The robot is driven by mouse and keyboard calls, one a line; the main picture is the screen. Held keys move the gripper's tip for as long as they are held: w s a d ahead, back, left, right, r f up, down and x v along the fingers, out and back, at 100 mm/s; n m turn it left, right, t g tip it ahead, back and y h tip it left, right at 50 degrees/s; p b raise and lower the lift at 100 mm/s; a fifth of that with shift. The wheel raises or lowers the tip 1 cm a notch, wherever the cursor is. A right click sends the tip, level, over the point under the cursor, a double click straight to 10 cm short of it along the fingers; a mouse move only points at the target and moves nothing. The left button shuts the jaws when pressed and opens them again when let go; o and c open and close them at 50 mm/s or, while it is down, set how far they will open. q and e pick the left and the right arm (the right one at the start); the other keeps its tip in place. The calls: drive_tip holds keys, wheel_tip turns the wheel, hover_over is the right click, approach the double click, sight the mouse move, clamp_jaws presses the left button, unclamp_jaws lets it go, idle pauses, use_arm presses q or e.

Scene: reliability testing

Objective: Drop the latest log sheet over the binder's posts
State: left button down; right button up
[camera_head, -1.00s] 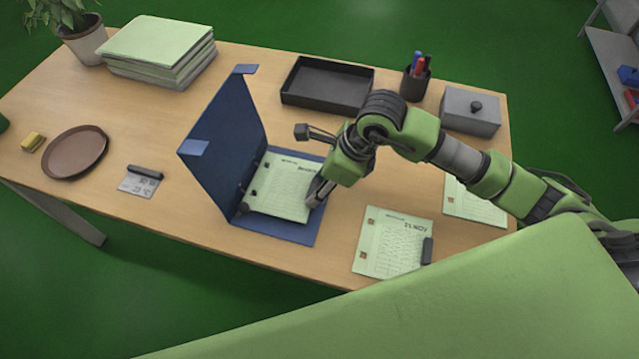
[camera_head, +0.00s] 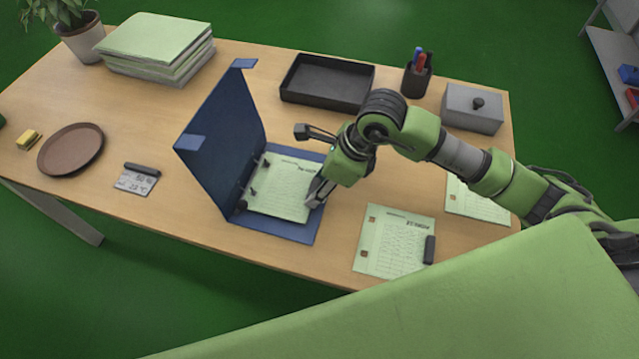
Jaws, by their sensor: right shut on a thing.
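The blue binder (camera_head: 222,143) lies open on the desk, its cover standing up on the left. A pale green log sheet (camera_head: 281,190) lies over the binder's inside, its left edge at the dark posts (camera_head: 241,205). I cannot tell whether the posts pass through its holes. My right gripper (camera_head: 314,199) is shut on the sheet's right edge. Another log sheet (camera_head: 393,243) lies flat on the desk to the right, with a dark clip-like block (camera_head: 430,250) on its right edge. A third sheet (camera_head: 474,202) is partly hidden behind my right arm. My left gripper is not in view.
A black tray (camera_head: 328,102), pen cup (camera_head: 417,80) and grey box (camera_head: 472,110) stand along the back. A paper stack (camera_head: 157,73), plant pot (camera_head: 80,43), brown plate (camera_head: 71,151), yellow sponge (camera_head: 28,140) and small display card (camera_head: 137,180) are left of the binder.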

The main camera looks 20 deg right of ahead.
drive_tip(key=o, duration=1.1)
drive_tip(key=shift+c, duration=0.2)
drive_tip(key=v, duration=1.2)
drive_tip(key=shift+w+r, duration=0.1)
